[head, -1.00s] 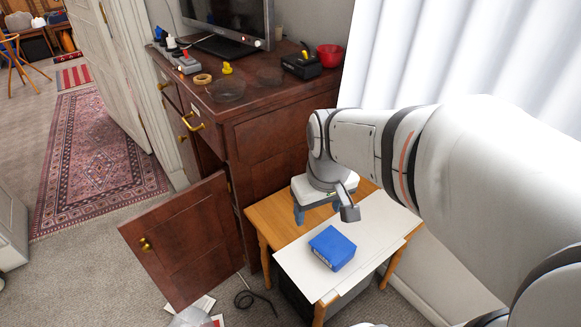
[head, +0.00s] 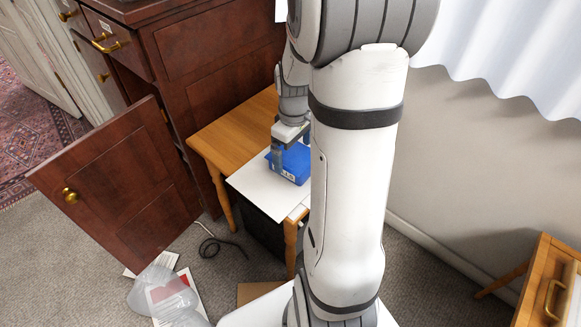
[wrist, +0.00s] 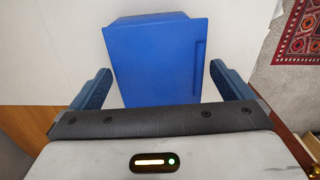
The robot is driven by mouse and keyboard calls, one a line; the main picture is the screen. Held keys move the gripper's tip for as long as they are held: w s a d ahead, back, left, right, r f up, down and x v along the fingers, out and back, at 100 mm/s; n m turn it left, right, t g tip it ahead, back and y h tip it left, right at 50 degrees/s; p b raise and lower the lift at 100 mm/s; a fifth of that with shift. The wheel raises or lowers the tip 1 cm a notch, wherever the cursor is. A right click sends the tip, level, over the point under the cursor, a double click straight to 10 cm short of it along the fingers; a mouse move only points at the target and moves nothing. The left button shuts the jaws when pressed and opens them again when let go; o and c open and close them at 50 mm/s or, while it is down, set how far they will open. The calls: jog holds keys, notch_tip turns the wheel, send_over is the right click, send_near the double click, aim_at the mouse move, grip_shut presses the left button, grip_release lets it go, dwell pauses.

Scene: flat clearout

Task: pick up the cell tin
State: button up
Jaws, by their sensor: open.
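The cell tin is a blue box (head: 290,162) on a white sheet (head: 262,196) on the small wooden table. My gripper (head: 277,158) is right at the tin in the head view, pointing down, with my arm hiding the tin's right part. In the wrist view the blue tin (wrist: 160,55) lies between the two open fingers of my gripper (wrist: 158,85). Small gaps show between the tin and each finger, so it is not held. The tin's near end is hidden by the gripper body.
The small wooden table (head: 225,128) stands beside a dark wood cabinet (head: 215,62) with its door (head: 125,190) hanging open. Papers and a clear plastic bag (head: 165,295) lie on the carpet with a black cable (head: 212,240). Another wooden piece (head: 545,285) stands at the right.

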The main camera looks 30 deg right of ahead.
aim_at(293, 155)
notch_tip(293, 155, down, 5)
jog(key=shift+w+r+b, duration=0.1)
jog(key=shift+b, duration=0.85)
jog(key=shift+c, duration=0.2)
jog(key=c, duration=1)
jog(key=shift+r, duration=0.1)
